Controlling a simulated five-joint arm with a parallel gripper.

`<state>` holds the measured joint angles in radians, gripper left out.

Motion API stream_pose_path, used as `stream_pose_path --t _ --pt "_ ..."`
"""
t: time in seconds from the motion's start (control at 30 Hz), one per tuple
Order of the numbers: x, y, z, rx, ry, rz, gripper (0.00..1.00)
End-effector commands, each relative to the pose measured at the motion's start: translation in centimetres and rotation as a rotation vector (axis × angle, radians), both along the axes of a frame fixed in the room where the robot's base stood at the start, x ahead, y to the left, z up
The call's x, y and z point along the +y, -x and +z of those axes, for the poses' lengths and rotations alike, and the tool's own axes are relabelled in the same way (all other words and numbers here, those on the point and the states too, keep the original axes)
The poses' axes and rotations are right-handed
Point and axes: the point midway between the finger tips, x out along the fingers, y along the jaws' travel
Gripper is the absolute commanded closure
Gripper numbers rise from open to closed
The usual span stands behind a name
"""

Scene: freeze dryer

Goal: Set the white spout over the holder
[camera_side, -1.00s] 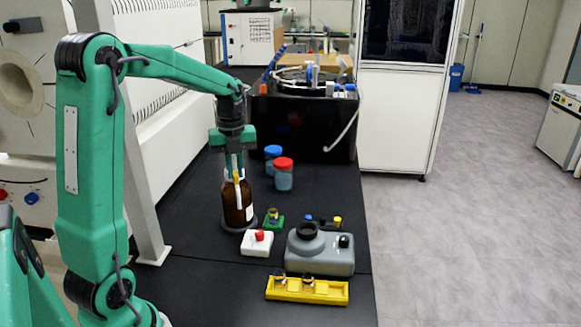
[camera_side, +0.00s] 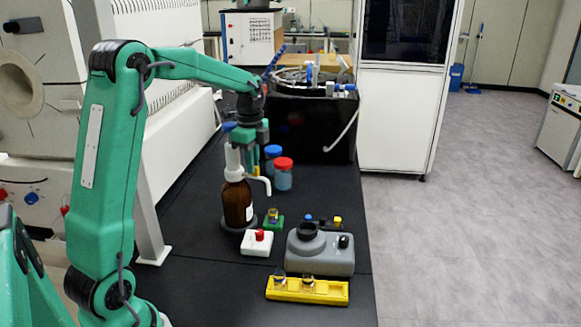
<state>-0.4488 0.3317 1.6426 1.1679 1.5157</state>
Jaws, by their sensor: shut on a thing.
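A brown bottle (camera_side: 237,205) stands upright with a white dispenser head (camera_side: 233,165) on top. The white spout (camera_side: 258,181) reaches out to the right from the head and bends down at its end. The spout's tip hangs above the small green holder (camera_side: 274,226), which carries a small vial (camera_side: 273,215) with a yellowish look. Whether the tip is exactly over the vial is hard to tell from this angle. My gripper (camera_side: 252,164) is beside the dispenser head, shut on the spout near its root. The head partly hides the fingers.
Two jars with blue (camera_side: 273,151) and red (camera_side: 284,163) lids stand behind. A white box with a red knob (camera_side: 257,243), a grey device (camera_side: 320,253) and a yellow rack (camera_side: 307,291) are in front. A black apparatus (camera_side: 307,127) stands at the back.

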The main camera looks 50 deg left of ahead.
Motion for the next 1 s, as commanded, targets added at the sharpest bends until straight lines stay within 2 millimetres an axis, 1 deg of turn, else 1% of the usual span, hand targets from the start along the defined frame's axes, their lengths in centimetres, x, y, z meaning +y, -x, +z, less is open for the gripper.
stream_pose_path --t 0.2,0.4,0.6,0.97,1.0 --pt "0.6 -0.9 0.2 -0.005 -0.002 0.165 1.00" --pt "1.0 -1.3 0.2 -0.005 -0.002 0.258 1.00" --pt "1.2 -1.4 0.2 -0.005 -0.002 0.295 1.00" --pt "1.2 -1.5 0.2 -0.006 -0.002 0.300 1.00" --pt "1.2 -1.5 0.2 -0.007 -0.003 0.300 0.82"
